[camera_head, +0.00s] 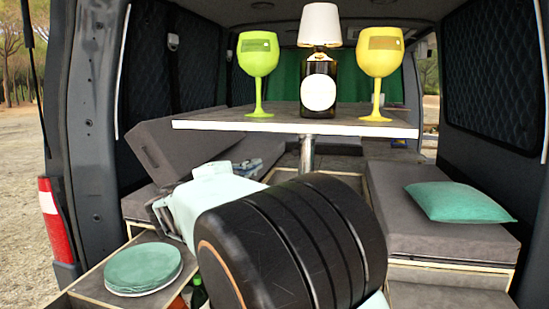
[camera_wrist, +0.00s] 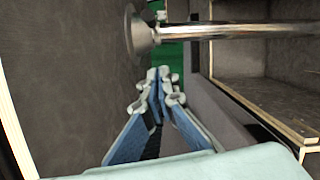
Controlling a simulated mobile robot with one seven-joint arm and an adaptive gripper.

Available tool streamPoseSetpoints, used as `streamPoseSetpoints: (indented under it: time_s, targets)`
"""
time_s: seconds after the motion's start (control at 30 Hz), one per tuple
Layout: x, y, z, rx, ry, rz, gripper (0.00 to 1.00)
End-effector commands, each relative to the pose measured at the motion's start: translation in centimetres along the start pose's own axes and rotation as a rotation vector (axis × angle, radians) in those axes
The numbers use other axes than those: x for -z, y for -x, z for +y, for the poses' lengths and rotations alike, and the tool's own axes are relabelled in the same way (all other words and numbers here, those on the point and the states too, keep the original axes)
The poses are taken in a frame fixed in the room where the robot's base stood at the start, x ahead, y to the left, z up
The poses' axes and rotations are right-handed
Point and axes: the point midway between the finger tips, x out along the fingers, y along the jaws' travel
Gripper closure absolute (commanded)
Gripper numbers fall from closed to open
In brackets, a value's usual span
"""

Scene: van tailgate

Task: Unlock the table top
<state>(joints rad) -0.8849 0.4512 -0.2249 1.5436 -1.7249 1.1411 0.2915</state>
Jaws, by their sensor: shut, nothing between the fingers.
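The table top (camera_head: 290,126) stands level in the van on a metal leg (camera_head: 307,152). In the wrist view the underside of the table top (camera_wrist: 70,80) fills the left. The leg (camera_wrist: 240,31) runs across the top and meets it at a round grey mount (camera_wrist: 141,34). My gripper (camera_wrist: 162,75) is shut and empty, pointing under the table top, its tips apart from the leg and mount in the picture. In the head view my arm hides most of the gripper. I cannot make out a lock lever.
A green goblet (camera_head: 258,55), a bottle lamp (camera_head: 319,85) and a yellow goblet (camera_head: 380,55) stand on the table top. Grey benches (camera_head: 430,235) flank the leg; the right one holds a teal cushion (camera_head: 458,202). Teal plates (camera_head: 143,267) sit at lower left.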

Motion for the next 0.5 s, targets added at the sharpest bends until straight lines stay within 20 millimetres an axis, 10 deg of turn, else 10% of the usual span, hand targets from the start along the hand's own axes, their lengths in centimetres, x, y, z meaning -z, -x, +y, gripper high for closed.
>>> streamPoseSetpoints:
  time_s: [0.5]
  targets:
    - [-0.2,-10.0,0.2,0.001,0.003,-0.003,1.00]
